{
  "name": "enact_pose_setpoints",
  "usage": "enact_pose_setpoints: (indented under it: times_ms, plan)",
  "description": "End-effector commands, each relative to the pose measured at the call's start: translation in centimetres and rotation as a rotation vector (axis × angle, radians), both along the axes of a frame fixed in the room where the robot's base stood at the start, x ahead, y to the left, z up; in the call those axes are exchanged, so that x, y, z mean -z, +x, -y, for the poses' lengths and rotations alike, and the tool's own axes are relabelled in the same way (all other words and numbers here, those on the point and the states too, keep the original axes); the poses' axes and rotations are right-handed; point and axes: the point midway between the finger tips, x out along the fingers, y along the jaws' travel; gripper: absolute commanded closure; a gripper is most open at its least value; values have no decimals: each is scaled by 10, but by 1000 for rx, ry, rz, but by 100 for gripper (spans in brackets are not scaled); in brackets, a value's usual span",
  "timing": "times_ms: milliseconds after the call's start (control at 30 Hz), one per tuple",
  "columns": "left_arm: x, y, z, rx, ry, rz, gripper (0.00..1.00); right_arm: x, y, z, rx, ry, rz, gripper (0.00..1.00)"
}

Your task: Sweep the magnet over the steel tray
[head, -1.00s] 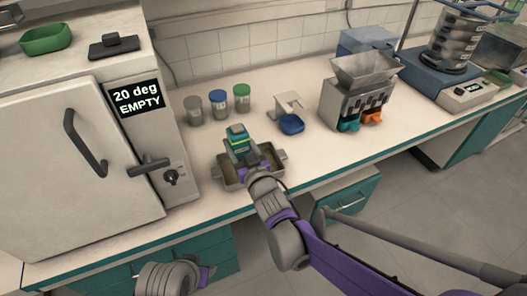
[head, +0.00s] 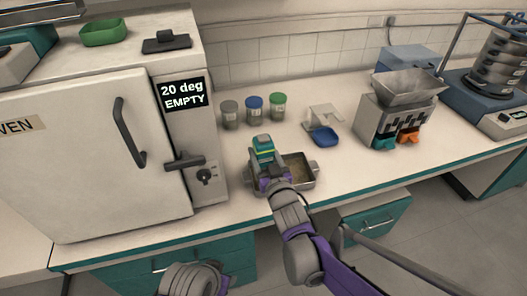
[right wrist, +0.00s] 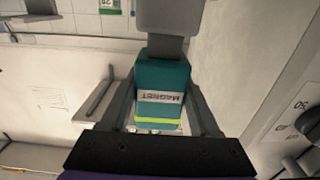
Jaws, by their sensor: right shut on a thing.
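The magnet (head: 263,150) is a teal block with a yellow-green stripe, and its label reads MAGNET in the right wrist view (right wrist: 163,97). My right gripper (head: 265,172) is shut on it, with one finger on each side. The steel tray (head: 301,187) is a shallow grey pan with side handles on the bench. The magnet and gripper are over its left part and hide much of that side. Brownish material shows inside its right part. I cannot tell whether the magnet touches it. My left gripper is not in view.
An oven (head: 85,165) stands close on the left. Behind the tray are several lidded jars (head: 255,110). To the right are a blue scoop or dish (head: 325,136) by a small white stand and a hopper device (head: 398,110).

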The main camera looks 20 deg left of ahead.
Motion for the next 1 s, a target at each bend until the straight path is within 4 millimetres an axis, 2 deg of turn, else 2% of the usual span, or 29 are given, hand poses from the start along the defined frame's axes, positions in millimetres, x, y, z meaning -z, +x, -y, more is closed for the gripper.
enact_pose_setpoints:
  times_ms: [767, 1000]
  plan:
    - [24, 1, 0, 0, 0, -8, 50, 28, -2, 2, -4, 1, 0, 100]
    - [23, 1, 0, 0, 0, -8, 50, 27, -3, 2, -5, 1, 0, 100]
